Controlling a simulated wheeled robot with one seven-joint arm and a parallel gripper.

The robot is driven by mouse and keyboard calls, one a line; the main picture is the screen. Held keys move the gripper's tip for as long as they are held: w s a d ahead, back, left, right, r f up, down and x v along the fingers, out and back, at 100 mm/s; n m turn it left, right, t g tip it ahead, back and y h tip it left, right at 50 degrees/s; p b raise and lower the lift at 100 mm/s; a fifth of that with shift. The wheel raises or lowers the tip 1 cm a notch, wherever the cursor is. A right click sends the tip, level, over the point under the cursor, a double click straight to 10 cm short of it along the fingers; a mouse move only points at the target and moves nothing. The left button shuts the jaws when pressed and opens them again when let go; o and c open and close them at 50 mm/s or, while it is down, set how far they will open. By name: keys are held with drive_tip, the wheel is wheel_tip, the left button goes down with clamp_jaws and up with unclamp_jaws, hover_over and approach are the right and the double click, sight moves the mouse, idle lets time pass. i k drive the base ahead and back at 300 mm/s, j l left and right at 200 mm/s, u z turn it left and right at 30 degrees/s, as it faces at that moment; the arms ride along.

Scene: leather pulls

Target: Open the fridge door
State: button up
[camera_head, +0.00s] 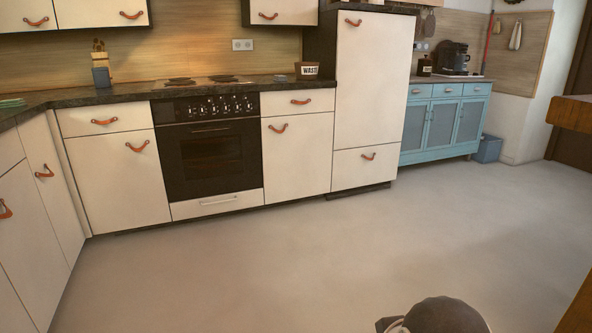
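The fridge appears to be the tall cream cabinet (375,85) right of the oven, with a dark frame. Its large upper door looks shut flush. An orange-brown leather pull (353,22) sits near the door's top left. A smaller cream panel (362,170) below has its own leather pull (368,156) and also looks shut. A dark rounded shape with a pale part at the bottom edge looks like part of my arm. My gripper's fingers do not show, and nothing of mine touches the fridge.
A black oven (210,158) and cream cabinets with leather pulls line the wall to the left. A blue sideboard (440,125) stands to the right, with a blue bin (488,149) beside it. A wooden-topped piece (573,113) juts in at the right edge. The grey floor (330,240) ahead is clear.

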sight(375, 51)
drive_tip(key=i+z, duration=0.3)
drive_tip(key=i, duration=2.15)
drive_tip(key=j, duration=0.1)
